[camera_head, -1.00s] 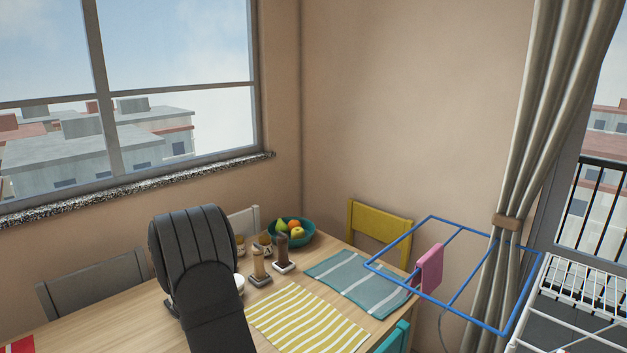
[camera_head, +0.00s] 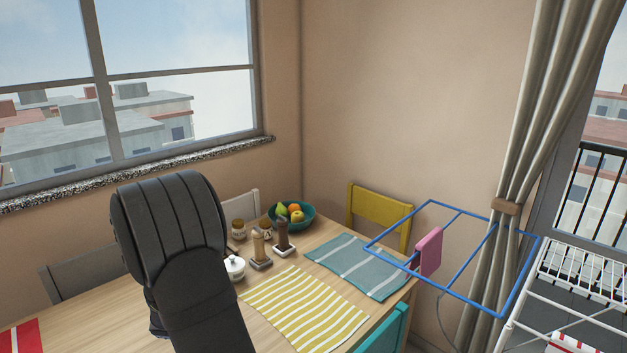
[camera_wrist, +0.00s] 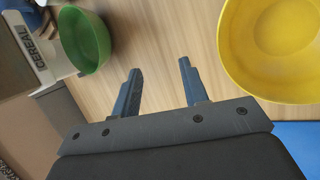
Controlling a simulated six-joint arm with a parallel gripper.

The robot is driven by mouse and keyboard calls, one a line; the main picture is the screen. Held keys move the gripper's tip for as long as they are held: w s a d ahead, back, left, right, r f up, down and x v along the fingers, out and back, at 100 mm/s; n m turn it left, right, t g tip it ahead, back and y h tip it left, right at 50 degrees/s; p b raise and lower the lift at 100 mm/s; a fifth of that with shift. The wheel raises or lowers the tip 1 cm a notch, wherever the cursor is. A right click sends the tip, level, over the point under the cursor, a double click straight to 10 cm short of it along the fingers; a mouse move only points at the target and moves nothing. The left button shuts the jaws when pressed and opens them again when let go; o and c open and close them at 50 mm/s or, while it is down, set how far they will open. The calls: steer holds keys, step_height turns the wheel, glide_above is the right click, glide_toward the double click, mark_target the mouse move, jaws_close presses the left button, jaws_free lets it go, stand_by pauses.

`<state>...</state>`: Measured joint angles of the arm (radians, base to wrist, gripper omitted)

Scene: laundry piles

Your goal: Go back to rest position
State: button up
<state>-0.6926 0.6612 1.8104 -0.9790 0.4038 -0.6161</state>
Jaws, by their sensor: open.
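My gripper (camera_wrist: 160,67) shows in the wrist view with its two dark blue fingers apart and nothing between them. It is above a wooden surface, between a green bowl (camera_wrist: 84,40) on the left and a yellow bowl (camera_wrist: 272,45) on the right. Neither finger appears to touch a bowl. In the head view my black arm rises at the lower left in front of the table (camera_head: 95,312); my fingers are hidden there.
The table holds a teal fruit bowl (camera_head: 307,220), grinders, a white pot (camera_head: 234,268), a yellow striped cloth (camera_head: 300,305) and a blue cloth (camera_head: 358,268). A container marked cereal (camera_wrist: 45,45) is beside the green bowl.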

step_height(320, 180, up, 4)
steer(key=a+r+m+h, duration=0.1)
steer(key=m, duration=0.2)
steer(key=s+a+f, duration=0.2)
steer(key=a+f, duration=0.2)
steer(key=a, duration=0.3)
steer(key=shift+s+f+g+h, duration=0.2)
steer(key=shift+f+g+h, duration=0.1)
steer(key=shift+f, duration=0.1)
